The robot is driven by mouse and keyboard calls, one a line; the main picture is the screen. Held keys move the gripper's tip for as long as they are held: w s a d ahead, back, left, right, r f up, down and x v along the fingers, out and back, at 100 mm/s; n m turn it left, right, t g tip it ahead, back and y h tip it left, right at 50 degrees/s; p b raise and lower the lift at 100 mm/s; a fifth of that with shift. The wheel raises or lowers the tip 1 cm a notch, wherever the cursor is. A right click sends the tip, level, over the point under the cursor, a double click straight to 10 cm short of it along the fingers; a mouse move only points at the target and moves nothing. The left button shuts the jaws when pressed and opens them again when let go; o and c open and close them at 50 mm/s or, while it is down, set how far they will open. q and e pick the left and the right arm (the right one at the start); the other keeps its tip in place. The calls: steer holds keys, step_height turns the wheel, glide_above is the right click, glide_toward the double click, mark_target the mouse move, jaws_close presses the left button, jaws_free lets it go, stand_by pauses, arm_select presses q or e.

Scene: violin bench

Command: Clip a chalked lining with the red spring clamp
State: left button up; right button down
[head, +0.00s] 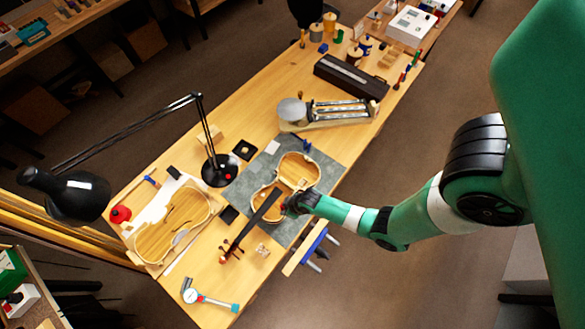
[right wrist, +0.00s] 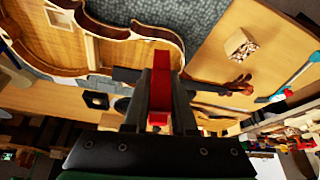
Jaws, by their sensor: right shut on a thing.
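The open violin body (head: 299,168), pale wood with its rib edge up, lies on a grey-green mat (head: 323,158) in the middle of the bench. In the right wrist view its curved rib and lining edge (right wrist: 140,33) show at the upper left. My right gripper (head: 290,204) is over the body's right edge. In the right wrist view the gripper (right wrist: 158,105) is shut on the red spring clamp (right wrist: 161,75), whose far end points toward the rib. Contact between clamp and rib cannot be told. Chalk marks are too small to make out. My left gripper is not in view.
A violin plate (head: 172,225) lies at the left, near a black lamp (head: 219,170). A dial caliper (head: 208,297) is at the front.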

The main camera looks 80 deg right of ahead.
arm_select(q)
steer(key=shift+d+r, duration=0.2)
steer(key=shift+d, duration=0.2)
arm_select(e)
steer(key=d, duration=0.1)
steer(key=r, duration=0.1)
steer(key=d, duration=0.1)
steer(key=shift+w+d+r, duration=0.15)
steer(key=shift+w+d, duration=0.1)
steer(key=shift+d, duration=0.05)
arm_select(q)
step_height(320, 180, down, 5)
steer(key=b, duration=0.5)
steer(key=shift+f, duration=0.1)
arm_select(e)
step_height(320, 180, down, 6)
steer(key=shift+r, duration=0.1)
arm_select(q)
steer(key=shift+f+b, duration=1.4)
steer(key=shift+b, duration=0.05)
arm_select(e)
steer(key=shift+f, duration=1.6)
arm_select(q)
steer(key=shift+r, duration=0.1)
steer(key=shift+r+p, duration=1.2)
steer(key=shift+p, duration=0.15)
arm_select(e)
steer(key=shift+r, duration=1.3)
